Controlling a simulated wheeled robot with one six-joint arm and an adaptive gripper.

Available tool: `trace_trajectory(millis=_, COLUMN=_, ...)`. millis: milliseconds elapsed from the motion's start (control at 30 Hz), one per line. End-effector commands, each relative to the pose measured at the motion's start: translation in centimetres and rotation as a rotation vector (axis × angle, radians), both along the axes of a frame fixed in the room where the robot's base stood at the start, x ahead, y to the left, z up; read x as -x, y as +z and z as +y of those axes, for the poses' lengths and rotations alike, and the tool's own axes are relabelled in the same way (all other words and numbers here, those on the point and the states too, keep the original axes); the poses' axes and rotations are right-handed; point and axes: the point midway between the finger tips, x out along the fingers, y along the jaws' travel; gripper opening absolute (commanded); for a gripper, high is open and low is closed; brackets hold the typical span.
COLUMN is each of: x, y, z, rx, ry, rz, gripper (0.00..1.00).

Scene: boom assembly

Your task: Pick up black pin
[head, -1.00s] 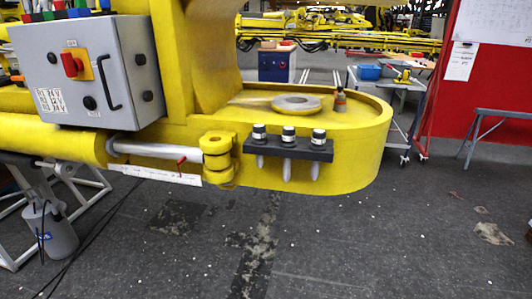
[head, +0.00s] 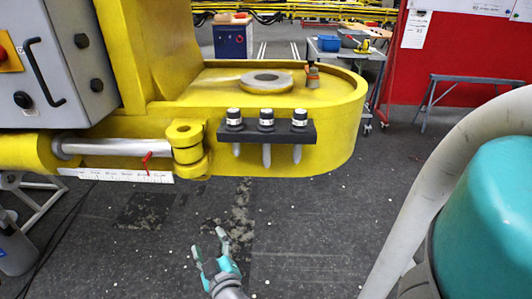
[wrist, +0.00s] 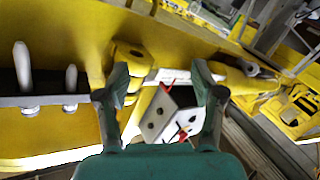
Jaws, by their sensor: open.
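The yellow boom (head: 335,120) overhangs the floor, with a grey ring (head: 266,80) on top. A rod (head: 115,147) joins a yellow clevis (head: 185,145) left of the holder. A grey control box (head: 55,60) is at left. The floor below is clear.

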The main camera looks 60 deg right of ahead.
Motion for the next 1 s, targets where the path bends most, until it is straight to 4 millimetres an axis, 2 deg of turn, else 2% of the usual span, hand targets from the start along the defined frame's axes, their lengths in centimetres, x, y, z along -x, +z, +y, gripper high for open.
trace_trajectory(millis=33, x=-0.9, y=1.8, z=-1.3, rx=0.011, ry=-0.055, rz=-0.028, gripper=0.68)
trace_trajectory(millis=100, x=-1.6, y=4.0, z=-3.1, rx=0.024, ry=-0.138, rz=-0.058, gripper=0.68)
trace_trajectory(millis=267, x=-2.1, y=9.3, z=-6.8, rx=0.031, ry=-0.334, rz=-0.141, gripper=0.68)
trace_trajectory(millis=400, x=-1.5, y=14.2, z=-9.5, rx=0.021, ry=-0.513, rz=-0.231, gripper=0.68)
trace_trajectory(millis=600, x=0.7, y=20.3, z=-12.2, rx=-0.027, ry=-0.757, rz=-0.375, gripper=0.68)
trace_trajectory(millis=800, x=2.9, y=23.8, z=-13.2, rx=-0.076, ry=-0.917, rz=-0.480, gripper=0.68)
trace_trajectory(millis=1000, x=3.7, y=24.8, z=-13.9, rx=-0.097, ry=-0.972, rz=-0.517, gripper=0.68)
